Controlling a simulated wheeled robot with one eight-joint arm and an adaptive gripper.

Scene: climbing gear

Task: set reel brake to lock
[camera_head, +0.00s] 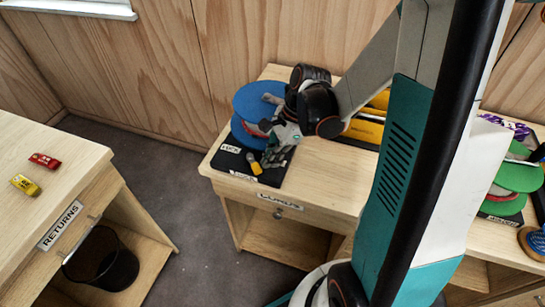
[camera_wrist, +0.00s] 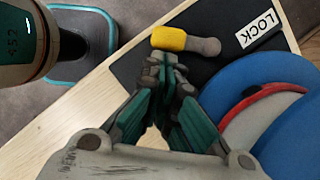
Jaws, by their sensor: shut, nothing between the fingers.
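The reel has blue discs (camera_head: 252,103) with a red and grey band and sits on a black base (camera_wrist: 135,65) on the desk. The brake lever has a yellow end (camera_wrist: 168,38) and a grey part (camera_wrist: 203,46); its yellow end also shows in the head view (camera_head: 256,168). A white LOCK label (camera_wrist: 257,29) is on the base, beyond the grey part. My gripper (camera_wrist: 170,62) is shut and empty, its fingertips right beside the yellow end. I cannot tell whether they touch it. In the head view my wrist hides part of the reel and base.
Yellow items (camera_head: 365,130) and a green reel (camera_head: 518,177) stand to the right. A separate RETURNS table (camera_head: 50,180) at left holds a red and a yellow item.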

